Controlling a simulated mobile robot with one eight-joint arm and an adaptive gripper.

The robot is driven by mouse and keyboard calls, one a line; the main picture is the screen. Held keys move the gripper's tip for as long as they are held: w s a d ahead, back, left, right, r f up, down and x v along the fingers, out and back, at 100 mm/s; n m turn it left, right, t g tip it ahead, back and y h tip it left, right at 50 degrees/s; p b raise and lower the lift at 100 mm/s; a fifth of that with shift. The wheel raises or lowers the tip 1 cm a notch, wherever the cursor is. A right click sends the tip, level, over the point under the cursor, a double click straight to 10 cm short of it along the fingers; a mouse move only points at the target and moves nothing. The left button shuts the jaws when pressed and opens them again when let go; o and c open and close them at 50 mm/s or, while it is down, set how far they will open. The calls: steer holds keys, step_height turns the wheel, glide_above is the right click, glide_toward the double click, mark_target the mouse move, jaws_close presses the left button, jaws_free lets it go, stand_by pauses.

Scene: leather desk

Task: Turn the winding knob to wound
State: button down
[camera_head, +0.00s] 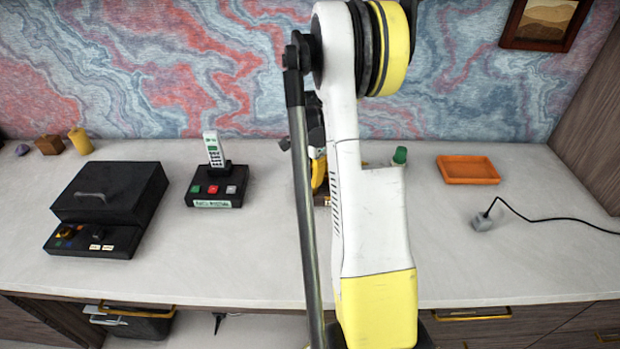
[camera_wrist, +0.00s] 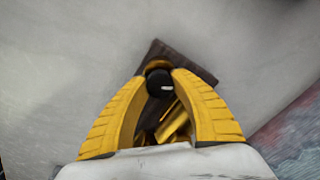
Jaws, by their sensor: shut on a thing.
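The winding knob (camera_wrist: 159,85) is small, round and black with a white mark, seen in the wrist view. It sits on a device with a dark brown base (camera_wrist: 198,66) and gold-coloured parts. My gripper (camera_wrist: 160,77) has its two yellow fingers closed around the knob, one on each side. The white mark points sideways to the right in that view. In the head view my arm hides most of the device, and only part of my yellow gripper (camera_head: 318,172) shows beside the arm. Any label for wound cannot be seen.
A black box with a handle (camera_head: 110,187) and a phone on a black base (camera_head: 215,187) stand to the left. A green-capped item (camera_head: 399,156), an orange tray (camera_head: 468,170) and a grey plug with a cord (camera_head: 482,222) lie to the right. The front middle desk is clear.

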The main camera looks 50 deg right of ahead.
mark_target(310, 177)
steer(key=shift+m, duration=0.3)
steer(key=c, duration=1)
jaws_free()
steer(key=shift+c, duration=0.2)
steer(key=shift+r, duration=4.05)
